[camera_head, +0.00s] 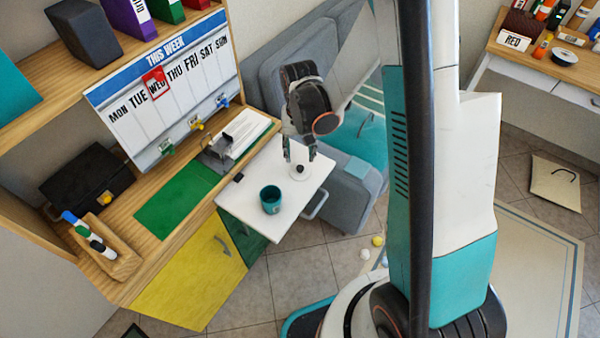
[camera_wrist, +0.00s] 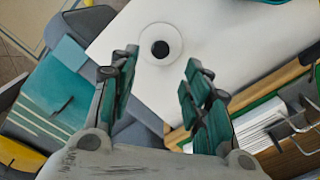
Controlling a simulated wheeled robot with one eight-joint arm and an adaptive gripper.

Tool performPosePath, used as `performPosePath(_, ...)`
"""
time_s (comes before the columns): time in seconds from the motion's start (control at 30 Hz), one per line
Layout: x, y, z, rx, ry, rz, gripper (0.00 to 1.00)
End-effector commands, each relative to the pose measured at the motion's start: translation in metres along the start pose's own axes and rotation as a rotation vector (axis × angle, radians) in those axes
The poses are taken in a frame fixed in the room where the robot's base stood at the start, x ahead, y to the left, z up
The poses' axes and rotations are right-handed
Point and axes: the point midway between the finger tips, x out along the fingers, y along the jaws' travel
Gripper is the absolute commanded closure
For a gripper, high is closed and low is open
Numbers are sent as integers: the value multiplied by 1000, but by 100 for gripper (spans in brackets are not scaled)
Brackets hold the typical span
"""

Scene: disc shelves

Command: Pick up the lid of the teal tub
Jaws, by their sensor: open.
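The teal tub (camera_head: 270,203) stands open on the white tabletop (camera_head: 247,203), and a teal edge (camera_wrist: 278,1) shows at the top of the wrist view. The lid, a white disc with a black knob (camera_head: 299,171), lies on the same top, apart from the tub. In the wrist view the lid (camera_wrist: 160,48) appears beyond and between the fingertips. My gripper (camera_head: 299,154) is above the lid with its fingers apart and empty; both fingers also show in the wrist view (camera_wrist: 163,65).
A wooden desk with a green mat (camera_head: 180,197) and a metal clip on papers (camera_head: 217,150) adjoins on the left. A week board (camera_head: 165,85) stands behind it. A grey sofa (camera_head: 350,190) is just right of the white top. A small black object (camera_head: 238,177) lies near its left edge.

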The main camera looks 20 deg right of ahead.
Motion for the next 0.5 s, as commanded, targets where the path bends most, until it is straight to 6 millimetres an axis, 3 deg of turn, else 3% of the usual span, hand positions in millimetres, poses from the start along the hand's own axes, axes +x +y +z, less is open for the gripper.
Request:
performPosePath(0.27,17,0,2,0,0,0,56)
performPosePath(0.5,49,1,10,0,0,0,56)
